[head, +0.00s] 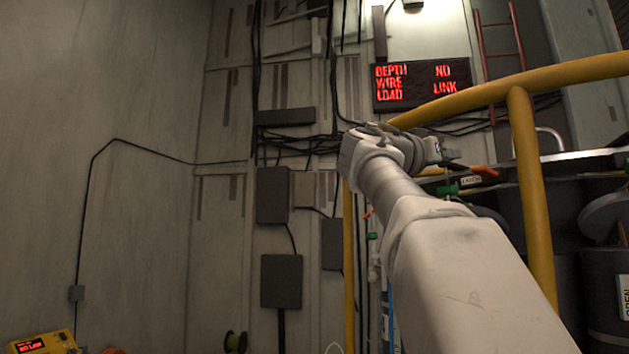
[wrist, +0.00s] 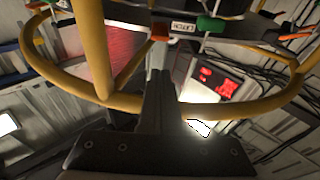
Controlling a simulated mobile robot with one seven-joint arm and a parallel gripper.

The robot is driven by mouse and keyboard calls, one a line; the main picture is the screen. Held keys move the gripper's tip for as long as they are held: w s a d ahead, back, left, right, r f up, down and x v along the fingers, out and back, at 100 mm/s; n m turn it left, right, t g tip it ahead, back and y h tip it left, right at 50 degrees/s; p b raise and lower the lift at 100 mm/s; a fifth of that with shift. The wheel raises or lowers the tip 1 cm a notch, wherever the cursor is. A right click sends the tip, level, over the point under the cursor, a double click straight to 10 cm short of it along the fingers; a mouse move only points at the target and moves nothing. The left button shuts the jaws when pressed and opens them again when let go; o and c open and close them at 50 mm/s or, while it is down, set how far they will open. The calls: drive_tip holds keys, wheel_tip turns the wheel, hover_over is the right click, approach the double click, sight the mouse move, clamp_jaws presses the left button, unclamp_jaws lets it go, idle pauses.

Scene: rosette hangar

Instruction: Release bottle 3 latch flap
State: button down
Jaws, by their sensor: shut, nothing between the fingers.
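My gripper (head: 450,160) reaches over the yellow rail in the head view, just above a small white label reading LATCH (head: 470,181). In the wrist view my gripper (wrist: 159,55) is shut and empty. Its tips point at the row with the LATCH label (wrist: 184,27), an orange piece (wrist: 160,33) and a green piece (wrist: 210,23). I cannot tell whether the tips touch the orange piece. In the head view an orange piece (head: 485,170) and a green piece (head: 447,190) lie close to my gripper. No bottle number is readable, and which piece is bottle 3's flap is unclear.
A thick yellow rail (head: 535,190) curves around my arm; it also crosses the wrist view (wrist: 250,107). Dark cylinders (head: 607,285) stand at the lower right. A red-lettered display (head: 421,84) and cables are on the back wall. The left side is open.

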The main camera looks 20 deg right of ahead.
drive_tip(key=shift+s+r+m+h, duration=0.2)
drive_tip(key=shift+r+m+h, duration=0.2)
drive_tip(key=shift+r, duration=0.6)
wheel_tip(320, 180, up, 3)
drive_tip(key=p, duration=0.7)
hover_over(485, 172)
drive_tip(key=a, duration=0.2)
drive_tip(key=shift+s+a+f+b, duration=0.15)
drive_tip(key=shift+f+b, duration=0.25)
drive_tip(key=shift+f, duration=0.4)
drive_tip(key=shift+a+f+b, duration=0.1)
drive_tip(key=shift+f+b, duration=0.35)
drive_tip(key=shift+f, duration=0.3)
drive_tip(key=shift+s+a+f+b, duration=0.15)
drive_tip(key=shift+f+b, duration=0.25)
drive_tip(key=shift+f, duration=0.4)
drive_tip(key=shift+w+f, duration=0.1)
drive_tip(key=shift+f, duration=0.05)
